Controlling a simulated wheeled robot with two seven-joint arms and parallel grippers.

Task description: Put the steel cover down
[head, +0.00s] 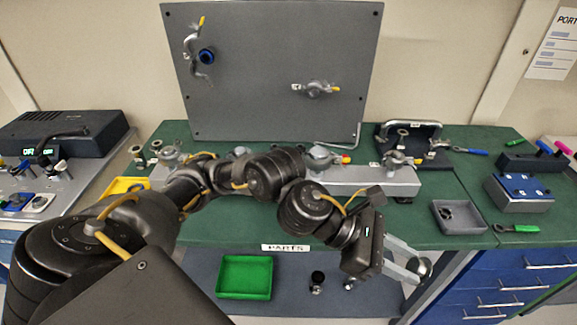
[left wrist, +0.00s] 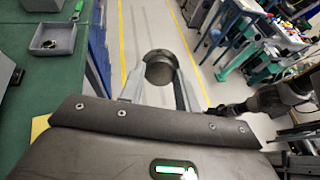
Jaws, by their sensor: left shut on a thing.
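The steel cover (head: 424,267) is a small round grey metal piece. My left gripper (head: 412,264) is shut on it, and the cover sits between the two fingertips. In the left wrist view the cover (left wrist: 160,68) shows as a dark-faced disc with a bright rim, held by both fingers. It is in the air, in front of the green bench's front edge, with floor behind it in the wrist view. A dark jointed arm end, likely my right gripper (left wrist: 222,109), shows at the right of the wrist view; its jaws are unclear.
The green bench (head: 445,190) carries a rail with clamps, a grey tray (head: 459,217) with a small part, and a blue box (head: 518,192). A green tray (head: 244,277) lies on the lower shelf marked PARTS. Blue drawers (head: 520,275) stand at right.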

